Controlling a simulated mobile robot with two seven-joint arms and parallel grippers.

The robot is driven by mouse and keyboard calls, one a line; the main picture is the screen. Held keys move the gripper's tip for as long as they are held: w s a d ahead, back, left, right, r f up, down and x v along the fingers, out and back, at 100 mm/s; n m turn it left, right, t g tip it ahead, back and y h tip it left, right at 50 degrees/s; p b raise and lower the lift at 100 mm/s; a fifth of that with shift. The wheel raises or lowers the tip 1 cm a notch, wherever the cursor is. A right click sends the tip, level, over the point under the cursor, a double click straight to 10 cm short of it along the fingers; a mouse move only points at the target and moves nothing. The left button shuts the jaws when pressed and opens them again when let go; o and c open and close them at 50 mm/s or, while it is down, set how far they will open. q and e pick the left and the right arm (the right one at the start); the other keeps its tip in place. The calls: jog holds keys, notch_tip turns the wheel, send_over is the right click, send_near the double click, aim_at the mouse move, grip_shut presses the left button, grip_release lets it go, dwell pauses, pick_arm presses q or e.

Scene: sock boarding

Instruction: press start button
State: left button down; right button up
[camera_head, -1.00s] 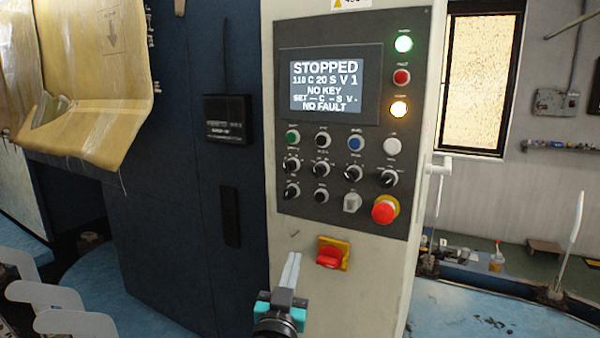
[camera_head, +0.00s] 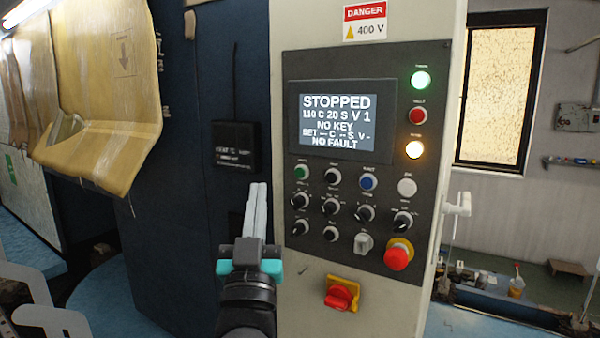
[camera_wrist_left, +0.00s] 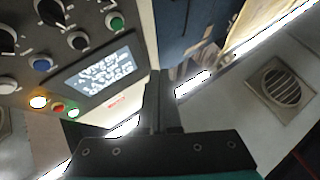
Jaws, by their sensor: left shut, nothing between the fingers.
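The control panel (camera_head: 340,218) stands on a cream cabinet. Its screen (camera_head: 337,121) reads STOPPED, NO KEY, NO FAULT. A green button (camera_head: 301,172) sits at the left end of the button row below the screen; its label is too small to read. The green button also shows in the left wrist view (camera_wrist_left: 115,22). My left gripper (camera_head: 258,190) is shut and empty, fingers pointing up, below and left of the green button in the head view and apart from it in the picture. My right gripper is not in view.
A red emergency knob (camera_head: 397,257) and a red-yellow switch (camera_head: 341,294) stick out of the cabinet. A blue button (camera_head: 368,182) and a white one (camera_head: 407,187) share the green button's row. A brown sheet (camera_head: 95,100) hangs at left.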

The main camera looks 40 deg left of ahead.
aim_at(300, 173)
pick_arm(q)
jog(key=shift+w, duration=0.1)
jog(key=shift+w+a+b, duration=0.15)
jog(key=shift+w+b, duration=0.2)
jog(key=shift+w, duration=1.1)
jog(key=shift+w+a+b, duration=0.2)
jog(key=shift+w+b, duration=0.2)
jog(key=shift+w, duration=1.05)
jog(key=shift+w+a+b, duration=0.15)
jog(key=shift+w+b, duration=0.2)
jog(key=shift+w, duration=1.1)
jog(key=shift+w, duration=0.15)
jog(key=shift+w, duration=0.3)
jog(key=shift+w+a+b, duration=0.1)
jog(key=shift+w+b, duration=0.3)
jog(key=shift+s, duration=0.1)
jog(key=shift+s+p, duration=0.35)
jog(key=shift+s, duration=0.4)
jog(key=shift+s, duration=0.1)
